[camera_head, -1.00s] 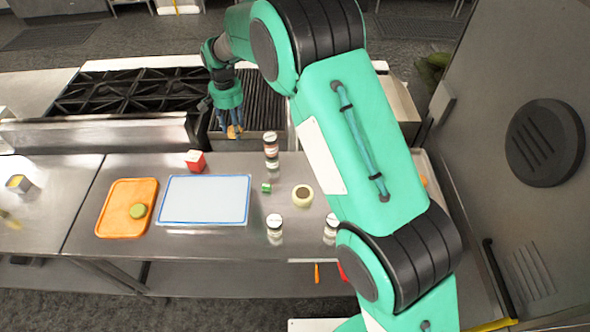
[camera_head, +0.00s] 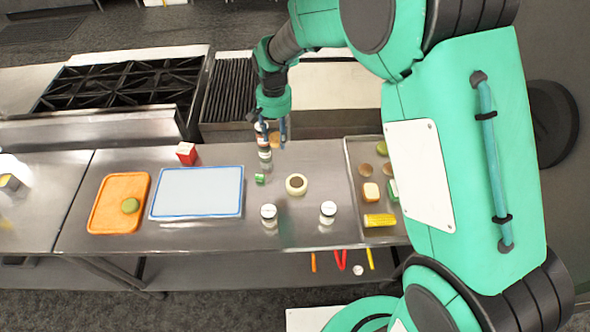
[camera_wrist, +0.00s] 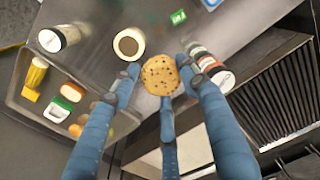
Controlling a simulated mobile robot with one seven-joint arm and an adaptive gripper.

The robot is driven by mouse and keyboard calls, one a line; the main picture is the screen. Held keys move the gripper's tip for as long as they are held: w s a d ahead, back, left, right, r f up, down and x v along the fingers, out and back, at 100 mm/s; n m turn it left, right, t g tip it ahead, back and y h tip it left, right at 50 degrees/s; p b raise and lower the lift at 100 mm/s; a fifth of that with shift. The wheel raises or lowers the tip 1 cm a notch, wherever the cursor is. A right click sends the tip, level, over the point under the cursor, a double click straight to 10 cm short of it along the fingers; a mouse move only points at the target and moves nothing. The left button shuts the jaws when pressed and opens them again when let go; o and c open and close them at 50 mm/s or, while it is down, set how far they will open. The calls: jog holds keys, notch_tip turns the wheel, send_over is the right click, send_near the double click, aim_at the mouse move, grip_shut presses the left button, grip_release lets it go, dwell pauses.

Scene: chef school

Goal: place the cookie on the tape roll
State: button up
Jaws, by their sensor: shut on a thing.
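My gripper (camera_head: 272,137) is shut on the cookie (camera_wrist: 160,75), which is round, tan and dark-speckled. In the wrist view, blue fingers surround the cookie. In the head view, the cookie (camera_head: 275,141) shows small at the fingertips, at the back of the counter beside the spice jars. The tape roll (camera_head: 296,185) is a cream ring with a dark centre, lying on the steel counter nearer the front and slightly right of my gripper. In the wrist view, the tape roll (camera_wrist: 129,44) lies beyond the fingers, up and left of the cookie, with nothing on it.
Spice jars (camera_head: 265,154) stand just left of the cookie, close to a finger. A small green item (camera_head: 260,179) and two white-lidded jars (camera_head: 268,211) (camera_head: 328,208) are around the tape roll. A metal tray (camera_head: 354,170) with several items is at right; a blue-rimmed board (camera_head: 198,190) at left.

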jog(key=s+d+f, duration=0.1)
jog(key=s+d, duration=0.5)
send_over(297, 183)
jog(key=shift+f, duration=2.55)
jog(key=shift+f, duration=3.15)
jog(key=shift+f, duration=0.1)
jog(key=shift+f, duration=1.75)
